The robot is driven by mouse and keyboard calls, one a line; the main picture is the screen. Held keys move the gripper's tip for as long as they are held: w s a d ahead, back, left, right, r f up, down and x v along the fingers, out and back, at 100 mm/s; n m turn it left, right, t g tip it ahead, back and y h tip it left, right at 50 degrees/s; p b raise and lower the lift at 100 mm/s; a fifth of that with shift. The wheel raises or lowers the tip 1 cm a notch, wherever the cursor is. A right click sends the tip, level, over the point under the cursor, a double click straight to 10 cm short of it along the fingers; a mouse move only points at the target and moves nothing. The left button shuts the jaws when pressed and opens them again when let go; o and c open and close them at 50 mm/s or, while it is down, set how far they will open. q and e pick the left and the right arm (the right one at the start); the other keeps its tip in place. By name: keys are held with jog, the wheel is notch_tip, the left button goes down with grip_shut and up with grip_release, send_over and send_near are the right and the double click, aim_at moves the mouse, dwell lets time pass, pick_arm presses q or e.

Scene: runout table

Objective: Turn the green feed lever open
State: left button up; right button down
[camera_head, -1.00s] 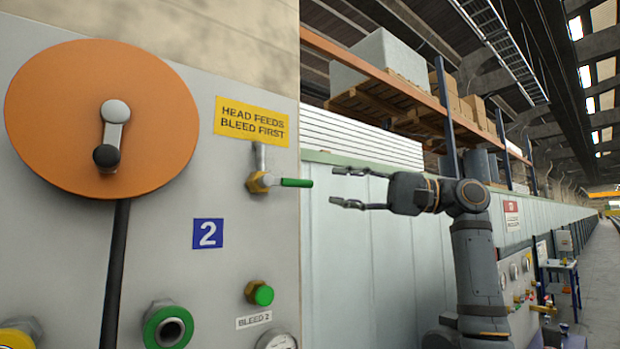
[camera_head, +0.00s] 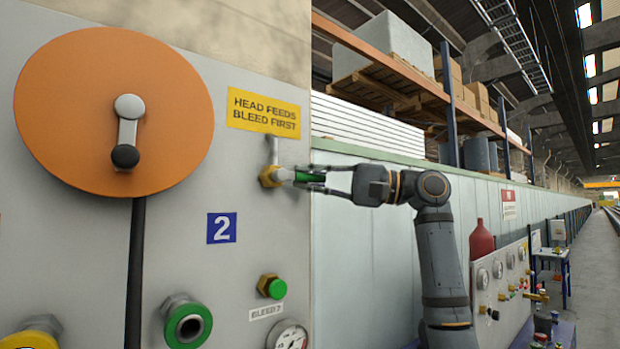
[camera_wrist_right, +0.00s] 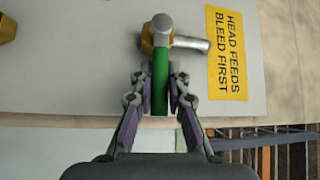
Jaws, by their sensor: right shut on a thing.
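The green feed lever (camera_head: 308,177) sticks out sideways to the right from a brass valve (camera_head: 270,175) on the grey panel, below the yellow "HEAD FEEDS BLEED FIRST" sign. My right gripper (camera_head: 318,180) reaches in from the right and is shut on the lever's green handle. In the right wrist view the green handle (camera_wrist_right: 160,75) lies between the two fingers of the gripper (camera_wrist_right: 160,100), and the brass valve body (camera_wrist_right: 148,38) is just beyond the fingertips. My left gripper is not in view.
A large orange disc (camera_head: 60,110) with a crank handle is on the left of the panel. Below the lever are a green bleed knob (camera_head: 274,287), a green-ringed port (camera_head: 188,326) and a gauge (camera_head: 288,336). The yellow sign (camera_head: 263,113) sits just above the valve.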

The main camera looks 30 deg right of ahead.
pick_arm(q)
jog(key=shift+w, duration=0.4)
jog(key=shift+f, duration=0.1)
pick_arm(e)
jog(key=shift+f, duration=0.1)
